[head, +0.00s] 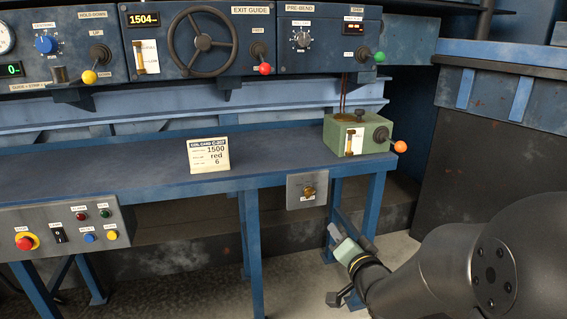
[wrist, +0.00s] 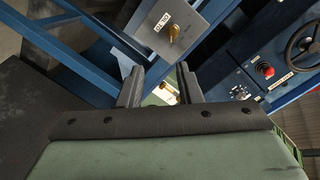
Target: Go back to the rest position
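My gripper (head: 343,268) hangs low at the right of the head view, in front of the blue bench's right legs and below the bench top. In the wrist view its two fingers (wrist: 160,88) stand apart with a gap between them. Nothing is held in the gap; a bit of the background shows through it. The grey plate with a brass knob (wrist: 174,32) lies beyond the fingers in the wrist view, and it also shows on the bench front in the head view (head: 308,190). The fingers appear clear of the bench.
The blue bench (head: 100,168) carries a card (head: 208,155) and a green box with an orange-tipped lever (head: 357,136). A control box with a red button (head: 68,226) hangs at front left. Panels with a handwheel (head: 203,42) stand behind. Open floor lies below right.

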